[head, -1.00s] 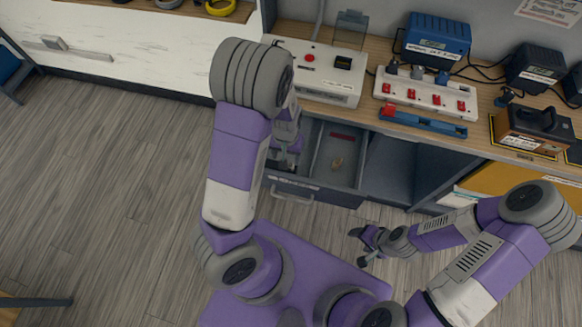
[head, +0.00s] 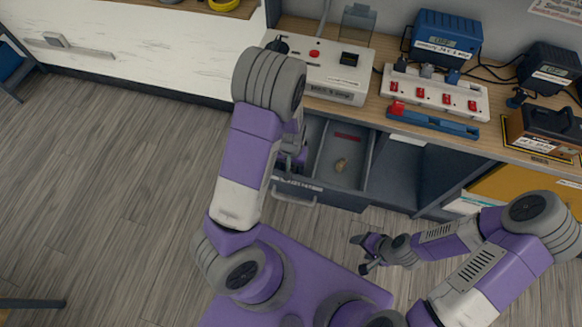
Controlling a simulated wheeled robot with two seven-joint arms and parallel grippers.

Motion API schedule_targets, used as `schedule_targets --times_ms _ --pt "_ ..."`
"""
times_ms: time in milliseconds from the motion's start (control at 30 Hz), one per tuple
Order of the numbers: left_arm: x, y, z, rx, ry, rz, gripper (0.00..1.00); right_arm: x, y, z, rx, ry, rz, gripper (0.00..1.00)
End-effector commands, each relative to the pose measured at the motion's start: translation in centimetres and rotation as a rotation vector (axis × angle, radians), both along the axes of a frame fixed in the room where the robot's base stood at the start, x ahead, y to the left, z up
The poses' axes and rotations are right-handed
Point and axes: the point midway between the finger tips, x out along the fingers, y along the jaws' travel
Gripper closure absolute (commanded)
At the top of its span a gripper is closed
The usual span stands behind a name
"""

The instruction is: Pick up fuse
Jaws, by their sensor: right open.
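An open drawer (head: 318,189) under the workbench has a divider. A small tan-brown piece (head: 341,165) lies on the floor of its right compartment; it may be the fuse, but it is too small to tell. My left gripper (head: 299,162) is low over the drawer's left part, left of the tan piece and apart from it. My own arm hides most of this gripper, so its jaws cannot be made out. My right gripper (head: 362,255) is open and empty above the floor, in front of the drawer and bench.
On the workbench (head: 390,50) stand a white device (head: 334,84), a white strip with red switches (head: 434,95), a blue bar (head: 433,122), a blue charger (head: 444,36) and a black-topped box (head: 541,130). An open cabinet space (head: 397,170) is right of the drawer.

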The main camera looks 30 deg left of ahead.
Motion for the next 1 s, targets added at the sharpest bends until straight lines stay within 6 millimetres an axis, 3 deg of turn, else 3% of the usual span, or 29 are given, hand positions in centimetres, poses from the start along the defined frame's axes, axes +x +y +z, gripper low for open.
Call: schedule_targets --times_ms 33,367,667,1000 --pt "0.0 0.0 0.0 0.000 0.000 0.000 0.38 0.0 0.0 0.0 0.000 0.000 0.000 0.35" --pt "0.0 0.0 0.0 0.000 0.000 0.000 0.88 0.0 0.0 0.0 0.000 0.000 0.000 0.35" --pt "0.0 0.0 0.8 -0.001 -0.001 0.000 0.88 0.0 0.0 0.4 0.000 0.000 0.000 0.35" --pt "0.1 -0.1 7.5 -0.001 -0.003 -0.001 0.88 0.0 0.0 3.6 0.000 0.000 0.000 0.35"
